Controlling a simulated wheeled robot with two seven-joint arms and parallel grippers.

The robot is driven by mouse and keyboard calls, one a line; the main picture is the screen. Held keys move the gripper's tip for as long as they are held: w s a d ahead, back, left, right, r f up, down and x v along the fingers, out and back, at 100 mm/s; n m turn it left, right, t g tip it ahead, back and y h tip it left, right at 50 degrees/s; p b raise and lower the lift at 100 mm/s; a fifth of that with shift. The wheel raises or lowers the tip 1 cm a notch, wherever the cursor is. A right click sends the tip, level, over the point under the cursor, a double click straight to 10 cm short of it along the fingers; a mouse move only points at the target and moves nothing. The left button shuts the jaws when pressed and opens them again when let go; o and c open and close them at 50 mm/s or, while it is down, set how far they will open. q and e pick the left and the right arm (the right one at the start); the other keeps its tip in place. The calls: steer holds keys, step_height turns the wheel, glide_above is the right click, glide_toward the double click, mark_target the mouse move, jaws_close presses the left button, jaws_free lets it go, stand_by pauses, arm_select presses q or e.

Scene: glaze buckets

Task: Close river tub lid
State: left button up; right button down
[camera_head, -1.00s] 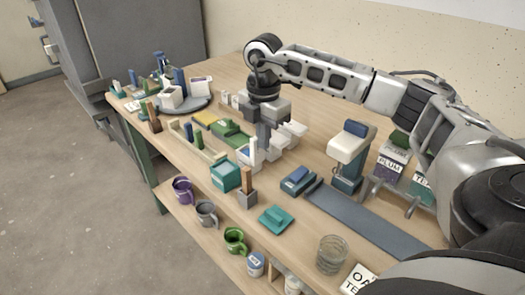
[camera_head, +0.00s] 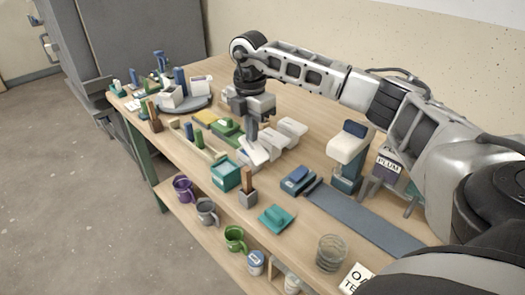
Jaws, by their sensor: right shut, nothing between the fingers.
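Several white tubs stand in a row near the middle of the table. My right gripper (camera_head: 252,136) is shut and points down at the near end of this row. A white lid (camera_head: 256,153) is tilted just below its fingertips, over the nearest tub, and seems to touch them. The other white tubs (camera_head: 291,128) lie behind and to the right of the gripper. No label on them is readable, so I cannot tell which is the river tub. The fingers partly hide the lid's far side. My left gripper is not in view.
A teal box (camera_head: 226,177) and a block with a brown handle (camera_head: 248,189) stand close in front of the tubs. A green piece (camera_head: 228,128) lies to the left. A glass (camera_head: 331,253) and a dark blue mat (camera_head: 365,218) are at the right.

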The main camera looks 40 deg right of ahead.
mark_target(253, 145)
stand_by(0.4)
steer(key=r+p, duration=0.3)
steer(key=shift+s+r, duration=0.25)
arm_select(q)
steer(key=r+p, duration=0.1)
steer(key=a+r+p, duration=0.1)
steer(key=p, duration=0.1)
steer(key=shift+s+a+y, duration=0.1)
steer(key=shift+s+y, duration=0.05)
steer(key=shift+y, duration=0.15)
arm_select(e)
steer(key=r, duration=0.3)
steer(key=shift+s+r, duration=0.3)
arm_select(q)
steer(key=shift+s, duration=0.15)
